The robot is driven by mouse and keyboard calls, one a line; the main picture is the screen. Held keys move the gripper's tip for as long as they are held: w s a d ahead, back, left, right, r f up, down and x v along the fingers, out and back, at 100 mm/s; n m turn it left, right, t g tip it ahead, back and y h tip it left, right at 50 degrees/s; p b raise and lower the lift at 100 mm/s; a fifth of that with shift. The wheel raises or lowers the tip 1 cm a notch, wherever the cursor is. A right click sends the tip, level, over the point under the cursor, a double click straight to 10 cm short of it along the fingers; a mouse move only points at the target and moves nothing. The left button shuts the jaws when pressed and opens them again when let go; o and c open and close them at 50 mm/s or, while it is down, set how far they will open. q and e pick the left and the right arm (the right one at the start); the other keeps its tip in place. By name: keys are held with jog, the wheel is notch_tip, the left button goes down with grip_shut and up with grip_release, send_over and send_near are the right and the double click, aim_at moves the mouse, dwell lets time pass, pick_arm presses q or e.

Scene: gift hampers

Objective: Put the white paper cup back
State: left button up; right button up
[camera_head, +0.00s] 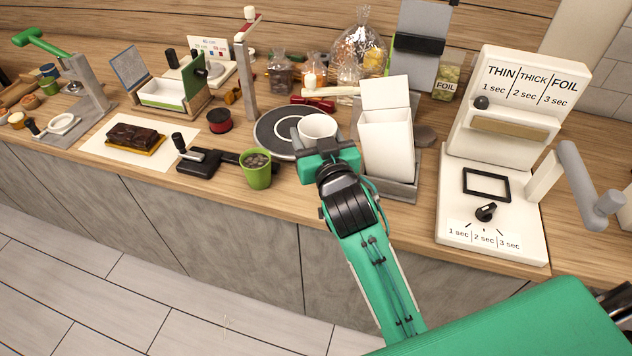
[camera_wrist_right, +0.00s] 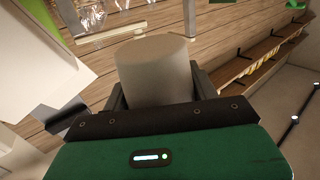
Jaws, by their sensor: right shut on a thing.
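The white paper cup (camera_head: 318,127) is upright in the head view, at the front edge of a dark round turntable (camera_head: 268,128) with a pale ring. My right gripper (camera_head: 326,150) is shut on the cup, its green body in front and hiding the cup's lower part. The cup (camera_wrist_right: 157,68) also shows in the right wrist view, between the two dark fingers (camera_wrist_right: 158,92). I cannot tell whether the cup's base touches anything. My left gripper is not in view.
A white open box (camera_head: 386,143) in a grey holder stands just right of the cup. A green cup with dark contents (camera_head: 256,169) is at the left, near the counter's front edge. A white sealing machine (camera_head: 492,222) stands at the right. A grey post (camera_head: 246,80) rises behind the turntable.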

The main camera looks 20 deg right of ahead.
notch_tip(320, 180, down, 10)
jog(key=shift+r, duration=0.15)
jog(key=shift+f, duration=2)
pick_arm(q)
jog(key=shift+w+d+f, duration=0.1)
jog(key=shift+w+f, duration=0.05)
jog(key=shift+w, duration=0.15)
pick_arm(e)
jog(key=shift+f, duration=0.15)
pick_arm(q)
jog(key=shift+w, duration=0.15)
pick_arm(e)
jog(key=o, duration=1.1)
